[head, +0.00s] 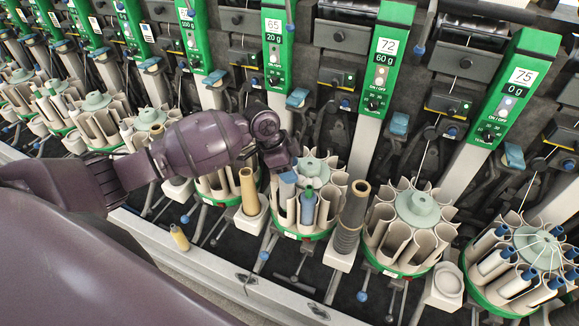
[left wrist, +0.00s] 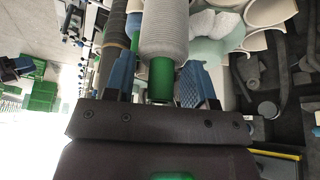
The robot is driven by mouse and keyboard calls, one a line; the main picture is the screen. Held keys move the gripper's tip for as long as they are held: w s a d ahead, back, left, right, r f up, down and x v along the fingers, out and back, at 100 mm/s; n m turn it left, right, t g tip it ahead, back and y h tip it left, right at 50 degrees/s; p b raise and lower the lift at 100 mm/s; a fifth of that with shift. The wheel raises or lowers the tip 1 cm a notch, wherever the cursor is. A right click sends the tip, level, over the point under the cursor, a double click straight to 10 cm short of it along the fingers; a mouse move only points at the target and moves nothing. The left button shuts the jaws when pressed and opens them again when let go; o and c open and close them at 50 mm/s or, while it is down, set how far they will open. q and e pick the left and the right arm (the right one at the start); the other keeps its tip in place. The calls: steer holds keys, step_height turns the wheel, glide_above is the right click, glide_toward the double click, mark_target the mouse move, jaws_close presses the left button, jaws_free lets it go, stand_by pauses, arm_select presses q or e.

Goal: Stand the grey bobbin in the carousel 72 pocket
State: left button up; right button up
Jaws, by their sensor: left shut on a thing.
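My left gripper (head: 288,174) is shut on the green end of the grey bobbin (left wrist: 165,30), as the left wrist view shows. In the head view the gripper and arm largely hide the bobbin, at the left front of a carousel (head: 304,236). I cannot tell whether the bobbin is inside a pocket or above it. A blue-grey bobbin with a green top (head: 307,208) stands in a front pocket of that carousel, just right of the gripper. The panel numbered 72 (head: 388,46) is above and right; its post runs down behind the carousels. My right gripper is not in view.
A tan cone (head: 250,192) stands left of this carousel, and a dark grey cone (head: 350,220) stands close on its right. Another carousel (head: 408,238) with empty pockets is further right. A carousel with several white bobbins (head: 520,283) is at far right.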

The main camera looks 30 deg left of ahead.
arm_select(q)
steer(key=shift+f, duration=0.1)
steer(key=shift+f+b, duration=0.85)
steer(key=shift+f, duration=1.3)
steer(key=shift+f+b, duration=0.35)
steer(key=shift+f, duration=0.65)
steer(key=o, duration=0.9)
